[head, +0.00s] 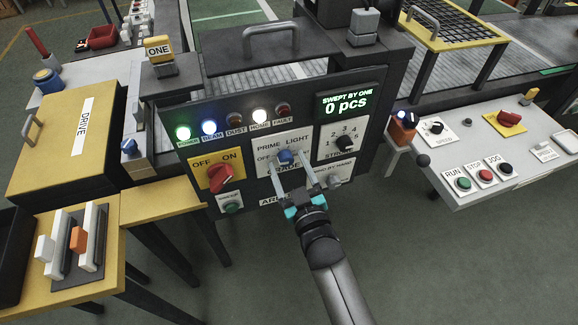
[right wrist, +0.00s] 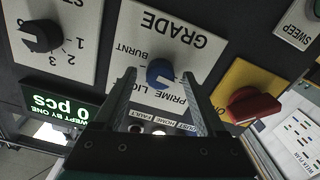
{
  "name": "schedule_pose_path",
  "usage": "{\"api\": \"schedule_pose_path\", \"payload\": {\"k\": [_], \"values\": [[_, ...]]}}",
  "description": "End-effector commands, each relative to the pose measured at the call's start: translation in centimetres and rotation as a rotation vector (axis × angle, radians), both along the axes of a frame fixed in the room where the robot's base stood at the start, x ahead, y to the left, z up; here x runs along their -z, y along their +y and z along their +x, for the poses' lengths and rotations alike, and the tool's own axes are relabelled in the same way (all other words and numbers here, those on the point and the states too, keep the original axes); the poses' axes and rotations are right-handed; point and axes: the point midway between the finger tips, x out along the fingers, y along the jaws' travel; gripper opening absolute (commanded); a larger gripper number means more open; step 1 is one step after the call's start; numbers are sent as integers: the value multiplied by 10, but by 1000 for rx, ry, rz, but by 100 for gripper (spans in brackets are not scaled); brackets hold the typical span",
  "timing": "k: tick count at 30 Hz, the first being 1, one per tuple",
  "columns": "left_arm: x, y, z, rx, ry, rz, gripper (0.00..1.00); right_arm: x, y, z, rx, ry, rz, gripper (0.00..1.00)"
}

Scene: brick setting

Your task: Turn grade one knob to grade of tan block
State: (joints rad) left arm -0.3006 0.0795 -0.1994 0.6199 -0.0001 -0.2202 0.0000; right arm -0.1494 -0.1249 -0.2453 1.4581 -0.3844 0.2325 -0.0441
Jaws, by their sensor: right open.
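The grade knob (head: 285,157) is blue and sits on a white plate marked PRIME, LIGHT and GRADE on the dark panel. It also shows in the right wrist view (right wrist: 160,73), where BURNT can be read beside it. My right gripper (head: 291,165) is open, with one fingertip on each side of the knob. In the right wrist view its fingers (right wrist: 159,78) stand apart from the knob, with a gap on both sides. Which grade the knob points at is too small to tell. I cannot make out a tan block. My left gripper is not in view.
A red OFF/ON switch (head: 221,178) is left of the grade plate, and a black numbered knob (head: 345,143) is right of it. A display (head: 347,103) reads 0 pcs. A ONE sign (head: 158,48) stands on the left. A grey control table (head: 480,130) is at right.

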Motion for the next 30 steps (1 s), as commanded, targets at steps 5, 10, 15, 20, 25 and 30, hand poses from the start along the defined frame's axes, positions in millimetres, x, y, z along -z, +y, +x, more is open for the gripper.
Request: {"api": "schedule_pose_path", "payload": {"k": [5, 10, 15, 20, 25, 30], "values": [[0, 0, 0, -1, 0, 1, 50, 0, 0, 0, 0, 1, 1, 74], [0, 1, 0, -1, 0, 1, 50, 0, 0, 0, 0, 1, 1, 62], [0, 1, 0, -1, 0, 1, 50, 0, 0, 0, 0, 1, 1, 43], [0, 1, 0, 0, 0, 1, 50, 0, 0, 0, 0, 1, 1, 25], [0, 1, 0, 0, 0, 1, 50, 0, 0, 0, 0, 1, 1, 6], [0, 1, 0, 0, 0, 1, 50, 0, 0, 0, 0, 1, 1, 0]]}}
